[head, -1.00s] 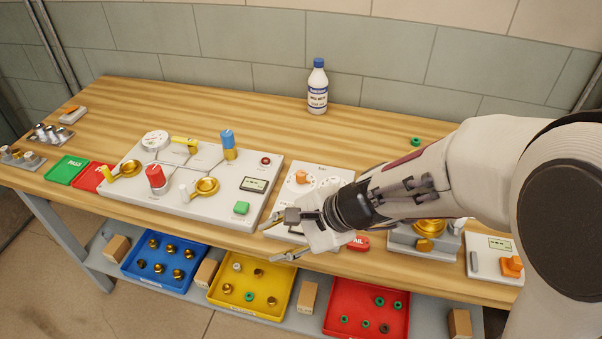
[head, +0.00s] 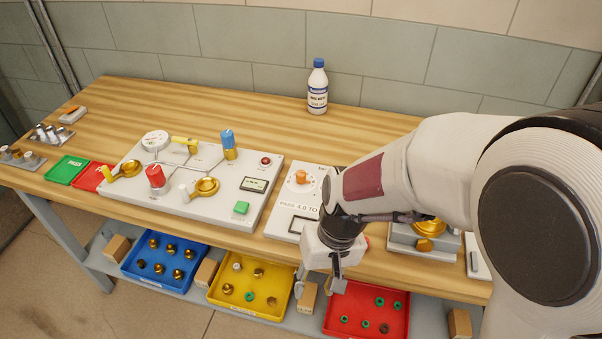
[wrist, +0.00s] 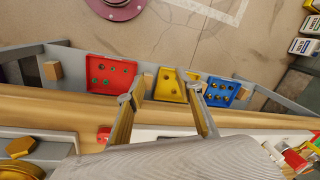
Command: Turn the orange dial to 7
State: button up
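The orange dial (head: 301,177) sits on a white round scale on the grey-white panel (head: 280,222) right of the larger valve board. Its scale numbers are too small to read. My gripper (head: 318,286) hangs in front of the bench's front edge, nearer the camera than the dial and apart from it. Its two fingers are spread with nothing between them. In the wrist view my gripper (wrist: 159,94) is also open and empty, over the lower shelf and bench edge. The dial cannot be made out in the wrist view. My arm covers the panel's right part.
The valve board (head: 178,207) with several knobs and levers lies left of the panel. A brass valve unit (head: 428,240) stands to the right, partly behind my arm. A white bottle (head: 317,87) stands at the back. Blue, yellow and red (head: 372,300) bins sit on the lower shelf.

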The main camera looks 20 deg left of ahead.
jog(key=w+d+n+t+h, duration=0.1)
jog(key=w+d+n, duration=0.1)
jog(key=w+n, duration=0.1)
jog(key=w+d+r+n+t+h, duration=0.1)
jog(key=w+d+n+t+h, duration=0.1)
jog(key=n, duration=0.3)
jog(key=w+d+r+n+t+h, duration=0.1)
jog(key=w+d+n+t, duration=0.1)
jog(key=w+n, duration=0.3)
jog(key=shift+r+h, duration=0.15)
jog(key=shift+h, duration=0.25)
jog(key=w+r+n+t, duration=0.1)
jog(key=w+n, duration=0.2)
jog(key=w+a+r+n+t, duration=0.1)
jog(key=shift+w+a+r+n+t, duration=0.1)
jog(key=shift+w+r+n+t, duration=0.1)
jog(key=shift+r+n+t, duration=0.15)
jog(key=w+a+r+n+t+y, duration=0.25)
jog(key=w+a+r+n, duration=0.2)
jog(key=a+n, duration=0.25)
jog(key=w+a+r+n+t+y, duration=0.2)
jog(key=w+a+r+n+t, duration=0.15)
jog(key=a+r+n, duration=0.35)
send_near(303, 178)
jog(key=w, duration=0.1)
jog(key=w+a, duration=0.1)
jog(key=shift+w+r+n+t, duration=0.15)
jog(key=shift+w+n+t, duration=0.1)
jog(key=shift+w+t, duration=0.15)
jog(key=shift+f, duration=0.7)
